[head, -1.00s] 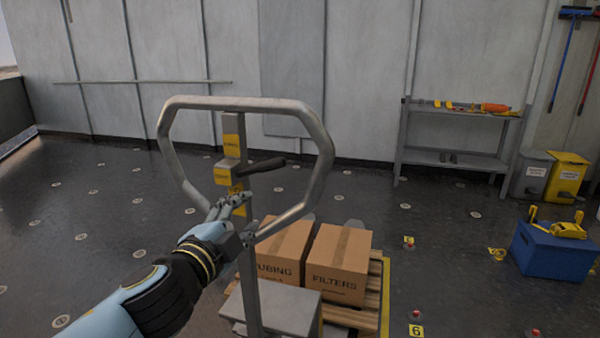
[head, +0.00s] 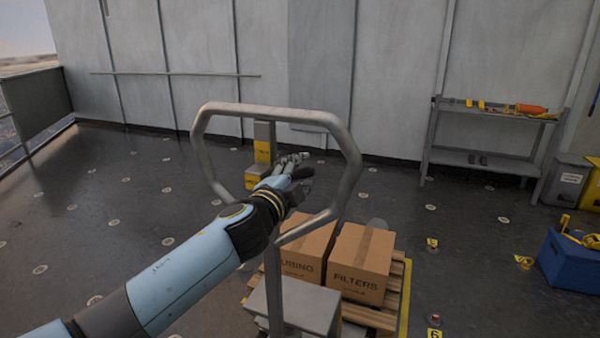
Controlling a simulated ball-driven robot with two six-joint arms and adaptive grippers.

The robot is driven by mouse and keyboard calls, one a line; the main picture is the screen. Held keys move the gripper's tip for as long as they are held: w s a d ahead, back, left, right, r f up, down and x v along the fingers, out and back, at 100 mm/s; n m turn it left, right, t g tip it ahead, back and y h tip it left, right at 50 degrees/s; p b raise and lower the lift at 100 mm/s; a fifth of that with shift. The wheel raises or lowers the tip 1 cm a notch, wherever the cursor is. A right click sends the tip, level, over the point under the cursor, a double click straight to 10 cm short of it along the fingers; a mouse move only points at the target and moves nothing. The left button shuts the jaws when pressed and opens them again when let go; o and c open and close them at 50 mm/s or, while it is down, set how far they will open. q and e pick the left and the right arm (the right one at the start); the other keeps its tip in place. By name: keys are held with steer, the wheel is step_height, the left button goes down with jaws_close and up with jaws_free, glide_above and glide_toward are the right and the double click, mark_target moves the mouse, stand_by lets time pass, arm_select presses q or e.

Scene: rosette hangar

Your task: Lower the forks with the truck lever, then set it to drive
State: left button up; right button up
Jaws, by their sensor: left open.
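My left gripper (head: 297,160) is open, inside the loop just right of the post, at the lever's height. Its fingers and wrist cover most of the lever; a dark end (head: 305,173), which looks like the lever's grip, shows beside the fingers. I cannot tell whether they touch. The forks are hidden under the loaded pallet (head: 372,318). My right gripper is not in view.
Two cartons, one marked FILTERS (head: 362,262) and one partly hidden (head: 308,250), sit on the pallet. A grey shelf (head: 485,157) stands at the wall. A blue box (head: 570,262) is at the right. Floor at the left is clear.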

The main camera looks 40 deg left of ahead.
arm_select(q)
jaws_close()
stand_by(0.3)
steer(key=f+m+b, duration=0.2)
steer(key=m, duration=0.1)
steer(key=f+m, duration=0.1)
steer(key=shift+d+f+b, duration=0.2)
steer(key=shift+d+b, duration=0.1)
steer(key=shift+b, duration=0.1)
jaws_free()
